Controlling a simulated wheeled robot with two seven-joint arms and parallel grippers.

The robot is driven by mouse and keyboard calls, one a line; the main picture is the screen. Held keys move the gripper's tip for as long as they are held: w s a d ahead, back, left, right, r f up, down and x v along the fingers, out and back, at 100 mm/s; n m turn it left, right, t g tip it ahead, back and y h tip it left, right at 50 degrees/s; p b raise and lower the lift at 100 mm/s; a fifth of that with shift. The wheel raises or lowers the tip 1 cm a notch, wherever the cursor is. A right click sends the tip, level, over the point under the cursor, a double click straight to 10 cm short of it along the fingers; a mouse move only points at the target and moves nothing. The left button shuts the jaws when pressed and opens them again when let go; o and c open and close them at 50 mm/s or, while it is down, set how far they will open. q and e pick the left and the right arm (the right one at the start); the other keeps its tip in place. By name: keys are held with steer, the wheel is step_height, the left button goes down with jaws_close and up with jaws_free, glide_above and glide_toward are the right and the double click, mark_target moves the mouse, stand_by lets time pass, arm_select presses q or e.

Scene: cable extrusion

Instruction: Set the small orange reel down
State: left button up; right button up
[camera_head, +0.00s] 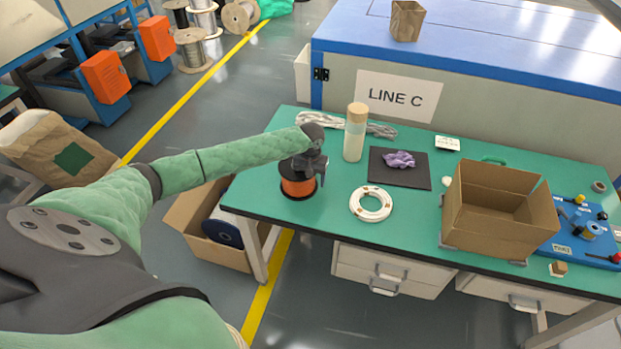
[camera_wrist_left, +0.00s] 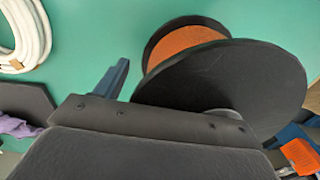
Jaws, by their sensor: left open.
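The small orange reel (camera_head: 298,186) has black flanges and orange windings. It stands upright on the green table (camera_head: 335,219) near its left end. My left gripper (camera_head: 308,165) is open and sits right at the reel's top. In the left wrist view the reel (camera_wrist_left: 190,47) shows large, its black upper flange facing the camera. One blue-grey finger (camera_wrist_left: 117,79) shows to the left of the flange; another dark blue part shows at the lower right. I cannot tell whether the fingers touch the reel. My right gripper is not in view.
A white cable coil (camera_head: 371,203) lies right of the reel. Behind stand a bottle (camera_head: 355,134) and a grey cable bundle (camera_head: 377,129). A black mat (camera_head: 389,178) holds a purple cloth (camera_head: 399,160). An open cardboard box (camera_head: 482,238) is farther right. The table's front-left edge is close to the reel.

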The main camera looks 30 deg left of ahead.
arm_select(q)
steer(key=shift+r, duration=0.15)
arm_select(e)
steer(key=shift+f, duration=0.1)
arm_select(q)
steer(key=shift+r, duration=0.3)
step_height(320, 180, up, 4)
steer(key=shift+r+b, duration=0.1)
steer(key=shift+b, duration=0.95)
step_height(320, 180, up, 6)
steer(key=shift+f+b, duration=0.2)
steer(key=shift+b, duration=0.6)
steer(key=shift+r, duration=0.75)
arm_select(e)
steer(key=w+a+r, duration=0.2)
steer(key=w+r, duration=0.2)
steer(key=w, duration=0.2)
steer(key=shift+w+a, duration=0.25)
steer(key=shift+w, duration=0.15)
arm_select(q)
steer(key=shift+f, duration=0.1)
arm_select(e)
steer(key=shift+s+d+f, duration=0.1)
